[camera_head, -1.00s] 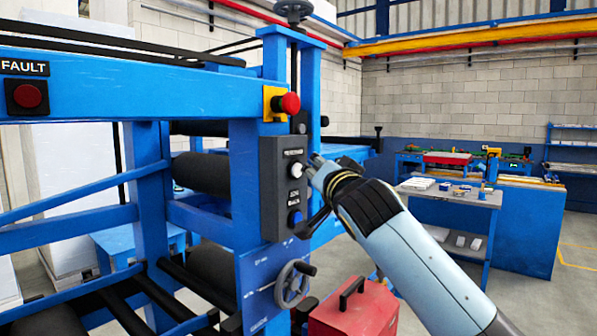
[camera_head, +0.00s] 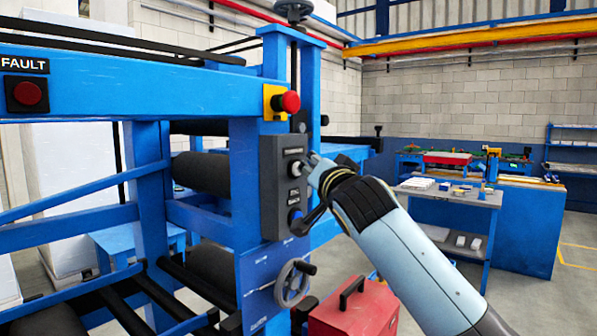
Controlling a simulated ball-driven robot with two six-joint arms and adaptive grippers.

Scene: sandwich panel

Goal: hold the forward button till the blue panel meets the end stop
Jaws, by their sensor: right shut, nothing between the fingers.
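The dark control box (camera_head: 268,205) is fixed to the blue post of the machine. Its white forward button (camera_head: 294,169) is at the upper part, and the blue back button (camera_head: 295,215) is below it. My right gripper (camera_head: 308,164) is shut and empty, with its tips at the white button; they look to be touching it, but I cannot tell how far it is pressed. I cannot make out the blue panel or the end stop for sure among the blue frame parts. My left gripper is not in view.
A red emergency knob (camera_head: 291,102) on a yellow plate sits just above the control box. A handwheel (camera_head: 295,283) is below it, with a red toolbox (camera_head: 355,308) beside. Workbenches stand at the back right.

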